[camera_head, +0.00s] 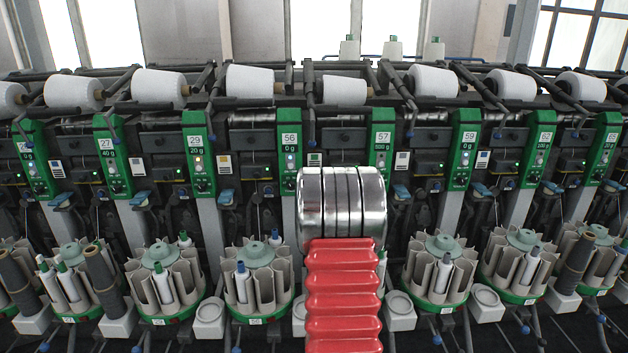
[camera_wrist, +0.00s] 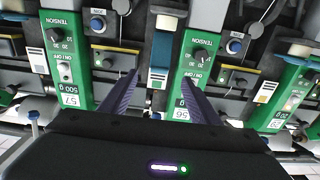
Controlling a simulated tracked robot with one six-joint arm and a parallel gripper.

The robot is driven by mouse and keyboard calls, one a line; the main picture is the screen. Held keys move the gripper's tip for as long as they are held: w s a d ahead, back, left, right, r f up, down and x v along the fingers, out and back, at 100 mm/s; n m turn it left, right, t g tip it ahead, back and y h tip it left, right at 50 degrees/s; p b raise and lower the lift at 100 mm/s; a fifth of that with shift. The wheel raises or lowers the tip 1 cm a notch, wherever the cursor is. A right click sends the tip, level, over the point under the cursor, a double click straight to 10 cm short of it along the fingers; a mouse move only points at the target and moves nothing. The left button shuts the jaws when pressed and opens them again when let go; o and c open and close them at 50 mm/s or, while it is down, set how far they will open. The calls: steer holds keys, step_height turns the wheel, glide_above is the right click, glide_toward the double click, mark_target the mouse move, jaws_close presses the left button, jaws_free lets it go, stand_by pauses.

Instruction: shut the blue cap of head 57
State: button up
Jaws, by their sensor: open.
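The green panel of head 57 (camera_head: 381,140) stands just right of my raised arm in the head view. It also shows upside down at the left of the wrist view (camera_wrist: 68,60). A blue flap (camera_wrist: 160,75) with a pale part lies between the panels of heads 57 and 56 in the wrist view. Another blue flap (camera_head: 401,191) shows low at the right of panel 57 in the head view. I cannot tell which is head 57's cap. My gripper (camera_wrist: 160,82) is open and empty, its dark fingers on either side of the first flap. My arm hides it in the head view.
The panel of head 56 (camera_wrist: 190,70) is close to the right finger. Round blue buttons (camera_wrist: 97,23) and dark boxes surround the fingers. Round bobbin magazines (camera_head: 440,270) stand below the heads, and white yarn cones (camera_head: 250,81) lie above.

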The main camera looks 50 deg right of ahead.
steer(key=shift+x, duration=5.35)
steer(key=c, duration=1.3)
steer(key=shift+c, duration=0.4)
